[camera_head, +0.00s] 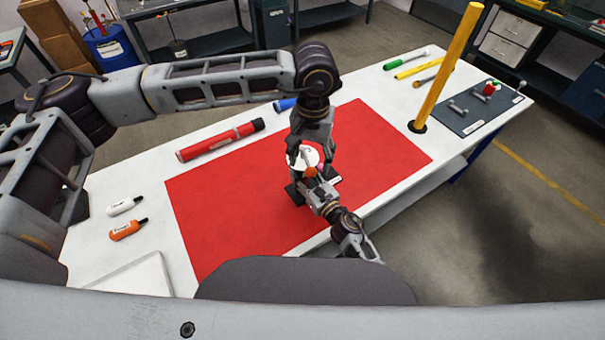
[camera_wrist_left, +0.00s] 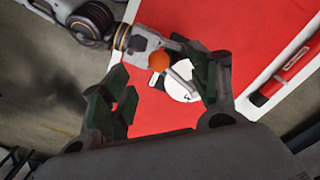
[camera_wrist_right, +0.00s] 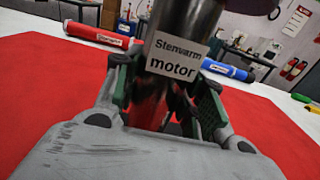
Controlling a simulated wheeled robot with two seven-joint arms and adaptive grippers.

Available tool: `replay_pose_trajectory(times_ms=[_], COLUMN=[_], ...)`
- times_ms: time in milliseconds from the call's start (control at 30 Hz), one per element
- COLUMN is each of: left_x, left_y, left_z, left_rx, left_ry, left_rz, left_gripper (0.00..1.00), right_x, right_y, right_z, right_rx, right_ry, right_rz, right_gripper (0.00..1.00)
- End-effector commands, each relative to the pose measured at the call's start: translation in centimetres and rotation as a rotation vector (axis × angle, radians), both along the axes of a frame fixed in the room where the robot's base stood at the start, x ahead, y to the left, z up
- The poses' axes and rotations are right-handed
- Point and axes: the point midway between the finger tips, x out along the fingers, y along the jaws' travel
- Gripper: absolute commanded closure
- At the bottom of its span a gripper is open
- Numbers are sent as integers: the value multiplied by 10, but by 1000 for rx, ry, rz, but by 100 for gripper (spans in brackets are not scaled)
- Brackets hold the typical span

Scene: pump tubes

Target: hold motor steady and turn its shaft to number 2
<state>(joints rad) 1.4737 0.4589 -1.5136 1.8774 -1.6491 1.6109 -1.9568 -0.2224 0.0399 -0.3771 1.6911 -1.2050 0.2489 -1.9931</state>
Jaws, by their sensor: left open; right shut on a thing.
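The motor (camera_wrist_right: 176,52) is a dark, shiny upright cylinder labelled "Stenvarm motor" in the right wrist view. My right gripper (camera_wrist_right: 165,92) is shut on it, one finger at each side. In the left wrist view its white top disc (camera_wrist_left: 182,84) carries a grey shaft arm (camera_wrist_left: 180,78) and an orange knob (camera_wrist_left: 158,61). The disc's numbers are too small to read. My left gripper (camera_wrist_left: 165,78) is open above the disc, with the knob between its fingers in that view; contact cannot be told. The head view shows the disc (camera_head: 304,157) and knob (camera_head: 310,172) partly covered by my grippers.
A red mat (camera_head: 235,205) covers the middle of the white table (camera_head: 95,250). A red tube (camera_head: 220,140) lies behind it, and a yellow pole (camera_head: 447,65) stands at the right. Two small bottles (camera_head: 125,230) lie left. A dark tray (camera_head: 470,112) lies right.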

Motion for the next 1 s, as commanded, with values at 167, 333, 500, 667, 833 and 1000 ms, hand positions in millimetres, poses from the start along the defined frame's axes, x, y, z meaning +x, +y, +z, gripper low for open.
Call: replay_pose_trajectory(times_ms=[167,333,500,667,833,1000], left_x=[0,0,0,0,0,0], left_y=[0,0,0,0,0,0], left_z=[0,0,0,0,0,0], left_rx=[0,0,0,0,0,0], left_ry=[0,0,0,0,0,0], left_rz=[0,0,0,0,0,0], left_gripper=[39,39,39,39,39,39], right_x=[0,0,0,-2,-8,-19], right_y=[-1,0,0,-1,-6,-14], right_z=[-1,0,0,-1,-1,-1], right_rx=[-1,-1,0,-1,-1,-1], right_ry=[0,0,0,1,1,2], right_rz=[-1,-1,0,0,0,0], right_gripper=[41,35,35,35,35,35])
